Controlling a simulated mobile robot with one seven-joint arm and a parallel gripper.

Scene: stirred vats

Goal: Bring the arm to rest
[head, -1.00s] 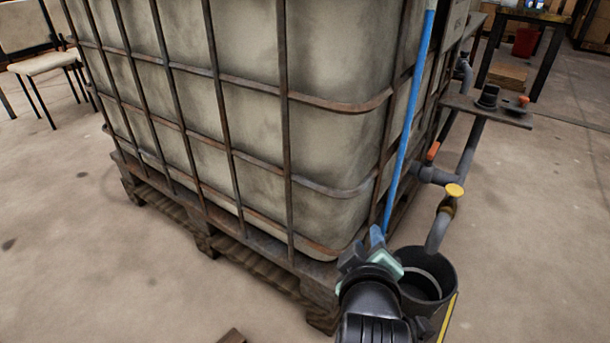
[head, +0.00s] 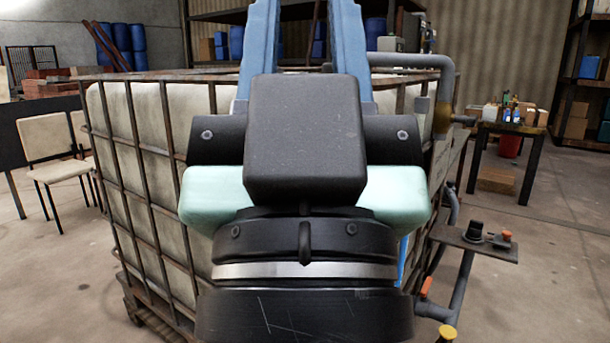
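My gripper (head: 306,20) fills the middle of the head view, close to the camera. Its two blue fingers point up, stand well apart, and run up to the top edge of the picture. The gap between them shows only background, so it is open and holds nothing that I can see. The black wrist and pale green sides of the gripper hide much of what lies behind.
Behind it stands a caged vat (head: 150,190) on a pallet. A blue pole (head: 402,262) shows partly at its right corner. Pipes with a small control plate (head: 475,241) stand right. Chairs (head: 52,150) are left, a table (head: 507,130) right. Open floor lies at far right.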

